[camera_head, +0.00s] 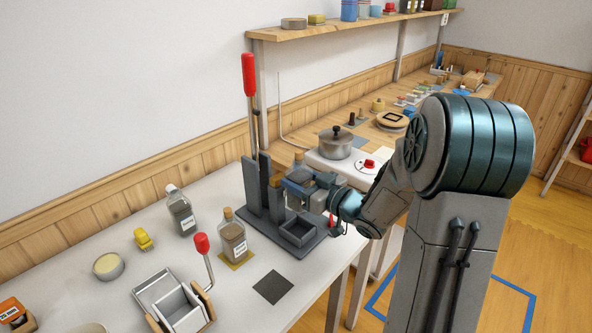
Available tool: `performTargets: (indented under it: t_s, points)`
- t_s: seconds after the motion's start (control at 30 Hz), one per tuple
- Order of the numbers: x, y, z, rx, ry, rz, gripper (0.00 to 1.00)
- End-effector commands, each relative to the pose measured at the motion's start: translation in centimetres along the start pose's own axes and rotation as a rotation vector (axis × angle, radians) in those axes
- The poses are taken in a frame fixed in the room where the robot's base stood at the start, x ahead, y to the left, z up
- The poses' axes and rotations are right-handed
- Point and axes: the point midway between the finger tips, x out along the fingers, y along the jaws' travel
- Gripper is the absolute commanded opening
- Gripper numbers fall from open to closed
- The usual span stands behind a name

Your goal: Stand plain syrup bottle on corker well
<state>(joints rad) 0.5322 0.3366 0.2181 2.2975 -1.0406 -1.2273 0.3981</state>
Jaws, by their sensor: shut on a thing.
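My gripper (308,187) is beside the corker and is shut on a bottle (298,162). Only the bottle's tan upper part shows above the fingers. The rest is hidden, so I cannot read a label or tell whether it is the plain syrup bottle. The corker (254,190) is dark grey with upright posts and a long red-handled lever raised high. Its square well (298,232) on the base looks empty. The held bottle appears above and behind the well, apart from it.
A corked brown bottle (233,240) stands on a yellow mat, with a clear labelled bottle (181,212) behind it. A dark square mat (273,287) lies bare at the front. A red-knobbed lever device (175,300) stands front left. A pot (336,144) sits behind the corker.

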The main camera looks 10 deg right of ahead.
Motion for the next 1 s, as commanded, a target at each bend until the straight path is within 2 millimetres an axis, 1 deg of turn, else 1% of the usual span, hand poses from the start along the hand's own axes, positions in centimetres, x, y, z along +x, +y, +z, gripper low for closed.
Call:
performTargets:
  t_s: [0.23, 0.4, 0.67, 1.0]
  points:
    - [0.2, -0.3, -0.1, -0.001, 0.002, -0.006, 0.16]
    - [-0.1, -0.2, 0.0, -0.002, -0.001, -0.005, 0.16]
    - [-0.1, -0.2, 2.1, 0.0, -0.002, -0.003, 0.16]
    - [-0.1, -0.1, 5.5, -0.001, -0.002, -0.002, 0.16]
